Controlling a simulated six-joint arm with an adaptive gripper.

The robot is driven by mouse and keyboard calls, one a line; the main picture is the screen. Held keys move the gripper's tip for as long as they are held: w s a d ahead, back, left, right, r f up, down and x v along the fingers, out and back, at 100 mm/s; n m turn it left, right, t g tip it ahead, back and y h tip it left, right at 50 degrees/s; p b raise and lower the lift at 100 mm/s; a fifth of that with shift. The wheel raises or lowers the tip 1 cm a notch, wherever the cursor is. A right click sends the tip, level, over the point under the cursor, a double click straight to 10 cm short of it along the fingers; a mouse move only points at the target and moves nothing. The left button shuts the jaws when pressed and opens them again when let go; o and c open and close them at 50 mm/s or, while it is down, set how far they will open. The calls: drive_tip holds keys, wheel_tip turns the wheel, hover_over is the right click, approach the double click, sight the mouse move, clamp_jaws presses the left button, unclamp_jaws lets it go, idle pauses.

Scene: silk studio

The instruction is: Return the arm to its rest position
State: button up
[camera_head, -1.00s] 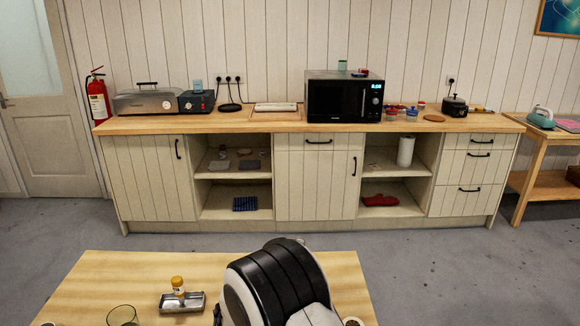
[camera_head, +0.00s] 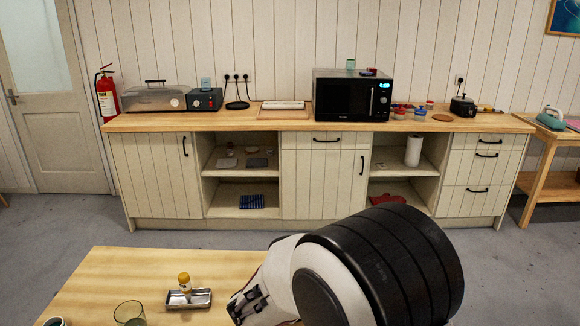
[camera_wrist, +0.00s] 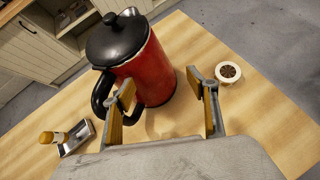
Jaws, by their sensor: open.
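My gripper (camera_wrist: 168,108) is open in the wrist view, its two fingers spread apart with nothing held between them. In the head view part of my gripper (camera_head: 250,300) shows at the lower middle, beside my large black and white arm link. A red pot (camera_wrist: 152,72) with a black lid and black handle stands just beyond the fingers in the wrist view. The left finger overlaps the pot's handle in the picture; I cannot tell whether they touch. In the head view my arm hides the pot.
The wooden table (camera_head: 110,275) carries a metal tray (camera_head: 197,299), a yellow-capped shaker (camera_head: 184,283), a glass (camera_head: 129,313) and a dark cup (camera_head: 55,322). A small white bowl (camera_wrist: 229,72) stands right of the pot. The counter (camera_head: 280,121) with a microwave (camera_head: 352,97) lies beyond open floor.

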wheel_tip(320, 180, up, 11)
drive_tip(key=s+a+n+y, duration=0.2)
drive_tip(key=n+y, duration=0.3)
drive_tip(key=n, duration=0.7)
drive_tip(key=s+d+r+n+y, duration=0.2)
drive_tip(key=s+r+n, duration=0.45)
drive_tip(key=n, duration=0.35)
drive_tip(key=s+d+f+n+g+h, duration=0.1)
drive_tip(key=s+d+n+g, duration=0.1)
drive_tip(key=s+d+n, duration=0.5)
drive_tip(key=s+d+f+n+g+h, duration=0.2)
drive_tip(key=s+d+n, duration=0.6)
drive_tip(key=s, duration=1)
drive_tip(key=n, duration=0.4)
drive_tip(key=shift+d+f, duration=0.3)
drive_tip(key=shift+s, duration=0.1)
